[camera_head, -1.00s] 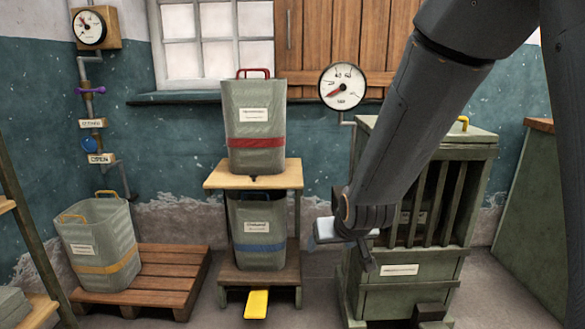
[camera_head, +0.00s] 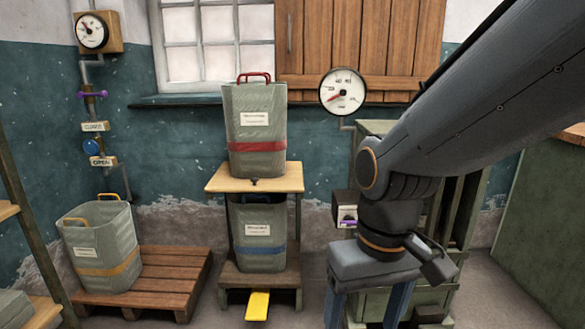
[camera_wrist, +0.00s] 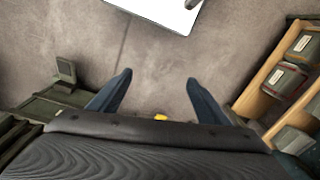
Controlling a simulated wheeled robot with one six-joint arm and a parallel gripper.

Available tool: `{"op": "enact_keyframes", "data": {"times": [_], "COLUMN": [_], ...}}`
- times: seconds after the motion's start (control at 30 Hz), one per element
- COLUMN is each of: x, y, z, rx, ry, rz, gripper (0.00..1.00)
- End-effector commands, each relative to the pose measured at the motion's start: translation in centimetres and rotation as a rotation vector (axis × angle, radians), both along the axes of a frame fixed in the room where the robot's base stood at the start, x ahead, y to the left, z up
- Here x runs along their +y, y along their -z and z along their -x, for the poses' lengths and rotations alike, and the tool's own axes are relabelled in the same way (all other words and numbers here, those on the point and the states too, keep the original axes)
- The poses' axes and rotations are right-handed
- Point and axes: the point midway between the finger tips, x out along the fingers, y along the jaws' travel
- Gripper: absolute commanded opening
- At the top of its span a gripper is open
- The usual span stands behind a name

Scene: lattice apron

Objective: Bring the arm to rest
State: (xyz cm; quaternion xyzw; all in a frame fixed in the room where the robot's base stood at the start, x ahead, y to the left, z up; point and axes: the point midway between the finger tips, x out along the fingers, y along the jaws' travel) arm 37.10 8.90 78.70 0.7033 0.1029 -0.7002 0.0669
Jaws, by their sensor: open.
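My gripper (camera_head: 366,312) hangs from my dark grey arm at the right of the head view. It points down, with its two blue-grey fingers apart and the lower ends cut off by the frame edge. The wrist view shows both fingertips (camera_wrist: 158,80) spread wide, with nothing between them but bare grey floor further off. The arm comes in from the upper right and bends at the wrist. It hides much of the green slatted cabinet (camera_head: 375,128) behind it.
A grey bin with a red band (camera_head: 256,115) stands on a wooden stand, above a blue-banded bin (camera_head: 262,225). A yellow-banded bin (camera_head: 100,245) stands on a pallet (camera_head: 170,270) at left. The wrist view shows a wooden shelf (camera_wrist: 262,75) at right and a white panel (camera_wrist: 165,10).

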Motion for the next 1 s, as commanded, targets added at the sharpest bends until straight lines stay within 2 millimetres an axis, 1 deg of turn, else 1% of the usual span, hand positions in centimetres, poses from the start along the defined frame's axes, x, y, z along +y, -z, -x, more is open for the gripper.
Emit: {"op": "enact_keyframes", "data": {"times": [0.03,0.23,0.37,0.7,0.83,1.0], "x": [-0.3,-1.3,-2.3,-6.3,-7.5,-8.6], "y": [-0.7,-2.1,-3.5,-8.0,-9.0,-9.5], "z": [0.1,-0.2,-0.2,0.0,0.2,0.2], "rx": [0.002,0.001,0.002,0.006,0.007,0.005], "ry": [0.01,0.045,0.079,0.193,0.225,0.246], "rz": [0.002,0.009,0.016,0.037,0.043,0.046], "gripper": [0.7,0.7,0.7,0.7,0.7,0.7]}}
